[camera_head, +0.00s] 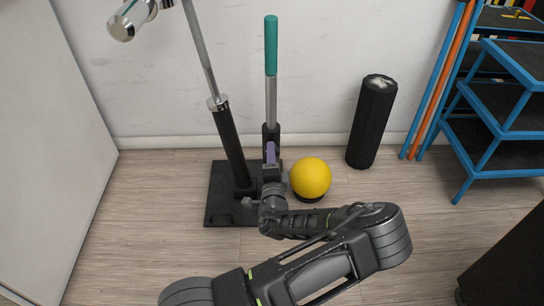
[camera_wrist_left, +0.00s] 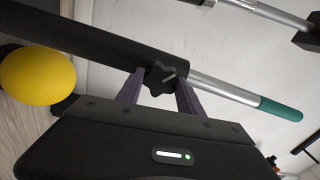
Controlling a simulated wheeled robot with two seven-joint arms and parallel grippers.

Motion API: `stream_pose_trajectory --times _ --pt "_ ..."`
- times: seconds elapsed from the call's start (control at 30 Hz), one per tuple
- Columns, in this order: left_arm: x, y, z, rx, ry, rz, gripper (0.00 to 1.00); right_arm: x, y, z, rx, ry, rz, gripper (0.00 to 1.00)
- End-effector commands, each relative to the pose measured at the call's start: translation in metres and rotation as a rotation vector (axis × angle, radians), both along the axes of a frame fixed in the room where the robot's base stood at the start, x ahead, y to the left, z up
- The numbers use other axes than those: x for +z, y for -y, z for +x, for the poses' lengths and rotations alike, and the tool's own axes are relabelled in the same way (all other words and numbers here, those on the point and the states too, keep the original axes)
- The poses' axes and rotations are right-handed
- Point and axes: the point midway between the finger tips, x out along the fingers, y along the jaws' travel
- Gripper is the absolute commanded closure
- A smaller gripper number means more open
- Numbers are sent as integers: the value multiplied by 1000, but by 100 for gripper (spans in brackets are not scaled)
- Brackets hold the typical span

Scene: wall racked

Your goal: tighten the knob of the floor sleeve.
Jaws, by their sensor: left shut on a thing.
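The floor sleeve (camera_head: 271,131) is a short black upright tube on a black base plate, with a metal bar with a teal grip (camera_head: 271,45) standing in it. In the left wrist view the sleeve (camera_wrist_left: 95,42) runs across the picture and its black star-shaped knob (camera_wrist_left: 161,78) faces the camera. My left gripper (camera_head: 270,152) is in front of the sleeve in the head view. Its two purple fingers (camera_wrist_left: 159,90) stand on either side of the knob and are shut on it. The knob is hidden behind the gripper in the head view. My right gripper is in neither view.
A second black post (camera_head: 230,145) with a chrome bar stands left on the base plate (camera_head: 222,212). A yellow ball (camera_head: 311,177) sits close right of my gripper. A black roller (camera_head: 371,122) leans on the wall; a blue rack (camera_head: 495,100) stands right. Left floor is clear.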

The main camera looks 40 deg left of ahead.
Motion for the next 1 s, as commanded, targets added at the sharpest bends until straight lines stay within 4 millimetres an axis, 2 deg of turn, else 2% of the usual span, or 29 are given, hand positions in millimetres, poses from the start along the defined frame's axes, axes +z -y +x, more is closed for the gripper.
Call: stream_pose_trajectory --times 0.7,1.0 --pt "-3 1 0 -2 -407 535 97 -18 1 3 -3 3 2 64" --pt "-3 0 -1 -1 -520 680 97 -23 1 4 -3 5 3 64"
